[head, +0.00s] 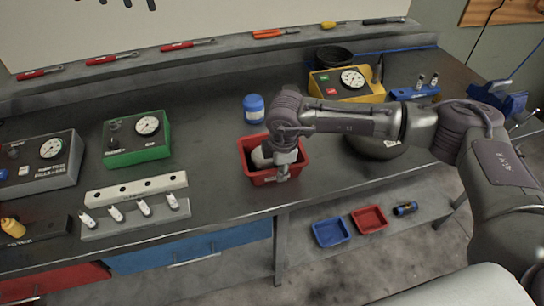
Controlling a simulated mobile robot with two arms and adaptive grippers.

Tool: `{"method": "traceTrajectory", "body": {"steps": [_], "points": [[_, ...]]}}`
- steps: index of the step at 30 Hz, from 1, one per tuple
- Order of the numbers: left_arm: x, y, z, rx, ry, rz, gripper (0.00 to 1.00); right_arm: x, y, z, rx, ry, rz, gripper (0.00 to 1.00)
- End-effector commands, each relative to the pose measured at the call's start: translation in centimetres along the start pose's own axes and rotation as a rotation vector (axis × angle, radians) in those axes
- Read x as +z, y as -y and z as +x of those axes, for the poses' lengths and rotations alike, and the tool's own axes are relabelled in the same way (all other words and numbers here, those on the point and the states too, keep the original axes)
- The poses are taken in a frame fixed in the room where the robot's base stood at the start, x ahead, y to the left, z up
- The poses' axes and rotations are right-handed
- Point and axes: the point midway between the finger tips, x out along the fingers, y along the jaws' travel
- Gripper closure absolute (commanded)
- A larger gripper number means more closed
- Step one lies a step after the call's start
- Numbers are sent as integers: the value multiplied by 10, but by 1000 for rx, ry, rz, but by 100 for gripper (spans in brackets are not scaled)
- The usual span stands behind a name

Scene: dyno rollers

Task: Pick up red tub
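The red tub (258,177) is a small open-topped rectangular bin on the dark workbench, near the front edge at the middle of the head view. My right arm comes in from the right, and my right gripper (284,174) is at the tub's front right part, over its rim. The gripper and wrist cover part of the tub. A pale rounded item (260,157) shows inside the tub. The fingers are small and partly hidden, so I cannot tell whether they grip the wall. My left gripper is not in view.
A blue jar (253,108) stands behind the tub. A green gauge box (137,139) and a white holed rack (136,190) are to the left. A yellow gauge box (347,84) is behind right. Another red bin (370,219) and a blue bin (331,232) sit on the lower shelf.

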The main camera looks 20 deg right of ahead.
Motion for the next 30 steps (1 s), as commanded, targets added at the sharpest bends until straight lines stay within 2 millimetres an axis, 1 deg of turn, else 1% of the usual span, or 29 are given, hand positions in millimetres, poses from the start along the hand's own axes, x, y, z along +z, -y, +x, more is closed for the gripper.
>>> {"method": "traceTrajectory", "body": {"steps": [1,3,6,9,14,18,20,30], "points": [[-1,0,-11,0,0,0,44,2,-2,3,-2,3,1,67],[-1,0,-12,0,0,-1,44,1,-1,15,-3,1,0,67],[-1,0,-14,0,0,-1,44,1,-1,24,-1,1,-1,67],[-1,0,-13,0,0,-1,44,1,-2,28,1,-1,0,67],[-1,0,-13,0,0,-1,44,1,-2,28,1,-1,0,67],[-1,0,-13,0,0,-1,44,1,-2,28,0,-1,0,90],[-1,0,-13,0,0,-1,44,1,-2,28,0,-1,0,100],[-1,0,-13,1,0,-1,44,1,-2,27,3,-2,0,100]]}}
